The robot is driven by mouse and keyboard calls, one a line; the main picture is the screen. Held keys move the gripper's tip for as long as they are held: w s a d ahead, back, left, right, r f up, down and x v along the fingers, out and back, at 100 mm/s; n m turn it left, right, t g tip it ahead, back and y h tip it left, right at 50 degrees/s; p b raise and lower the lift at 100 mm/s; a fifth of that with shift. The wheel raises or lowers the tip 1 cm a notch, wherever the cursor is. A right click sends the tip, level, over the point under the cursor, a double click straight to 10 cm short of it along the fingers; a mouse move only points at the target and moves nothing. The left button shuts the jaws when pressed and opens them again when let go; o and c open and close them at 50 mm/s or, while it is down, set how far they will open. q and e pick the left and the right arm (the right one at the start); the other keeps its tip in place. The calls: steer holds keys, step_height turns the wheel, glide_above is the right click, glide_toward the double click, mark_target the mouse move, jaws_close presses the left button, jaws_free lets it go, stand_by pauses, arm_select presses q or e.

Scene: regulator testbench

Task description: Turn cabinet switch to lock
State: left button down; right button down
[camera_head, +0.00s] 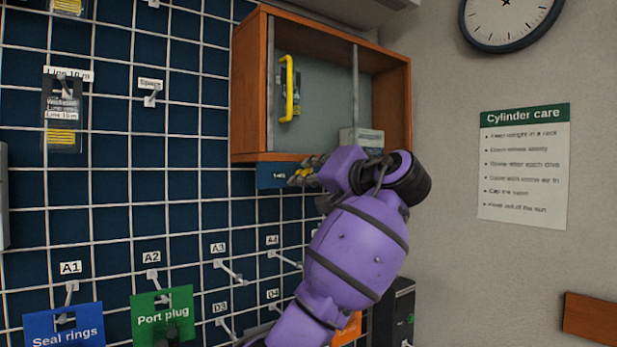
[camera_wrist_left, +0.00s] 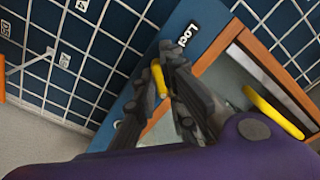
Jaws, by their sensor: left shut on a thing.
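The cabinet (camera_head: 242,95) is an orange-brown wooden box on the wall grid, with a yellow handle (camera_head: 289,88) on its front. A blue switch panel (camera_head: 268,176) runs under its lower edge. In the left wrist view the panel (camera_wrist_left: 196,16) carries a white label that starts with "Loc". My left gripper (camera_head: 304,174) is at this panel, its dark fingers shut on the small yellow switch (camera_wrist_left: 158,78). Only part of the switch shows between the fingers. The gripper and purple arm hide the right part of the panel in the head view. My right gripper is not in view.
A small box (camera_head: 362,138) stands inside the cabinet at the lower right. Grid hooks with labels and hanging packets, such as the green port plug card (camera_head: 163,318), are left and below. A poster (camera_head: 525,165) and clock (camera_head: 507,20) are on the right wall.

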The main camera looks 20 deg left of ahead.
arm_select(q)
steer(key=n+b, duration=0.2)
steer(key=n, duration=1.5)
steer(key=shift+w+d, duration=0.1)
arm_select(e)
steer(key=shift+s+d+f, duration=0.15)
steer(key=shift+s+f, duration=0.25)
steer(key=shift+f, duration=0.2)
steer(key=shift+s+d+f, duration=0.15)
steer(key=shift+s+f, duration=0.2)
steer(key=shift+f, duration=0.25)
arm_select(q)
steer(key=shift+n, duration=0.4)
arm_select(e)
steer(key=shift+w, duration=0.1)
